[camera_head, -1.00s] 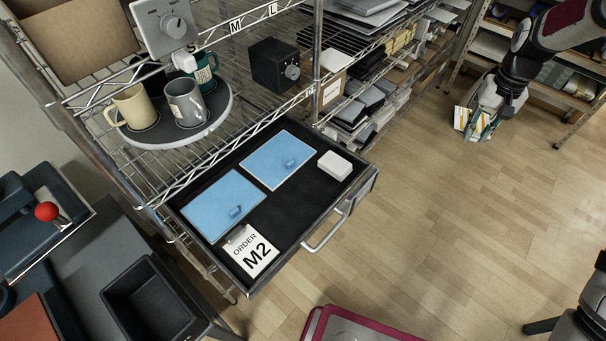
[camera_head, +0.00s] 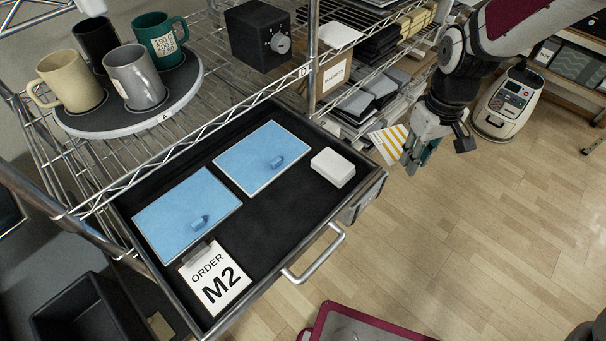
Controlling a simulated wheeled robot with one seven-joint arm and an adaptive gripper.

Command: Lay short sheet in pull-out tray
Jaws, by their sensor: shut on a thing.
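The pull-out tray (camera_head: 262,246) is open, a black drawer with a silver handle below the wire shelf. Two blue sheets, a front-left one (camera_head: 178,222) and a back-right one (camera_head: 240,150), lie flat in it. A white block or stack (camera_head: 333,165) sits at its right end, and an "ORDER M2" card (camera_head: 215,280) at its front left. My gripper (camera_head: 408,158) is to the right of the tray, shut on a small white sheet with yellow-orange stripes (camera_head: 388,142). The held sheet is tilted and beyond the tray's right edge. The grip itself is partly hidden.
A round turntable (camera_head: 180,110) with several mugs stands on the shelf above, beside a black box with a knob (camera_head: 262,38). A shelf post (camera_head: 313,55) rises behind the tray. A red-rimmed object (camera_head: 365,325) is on the floor in front. Bare black tray floor shows near the handle.

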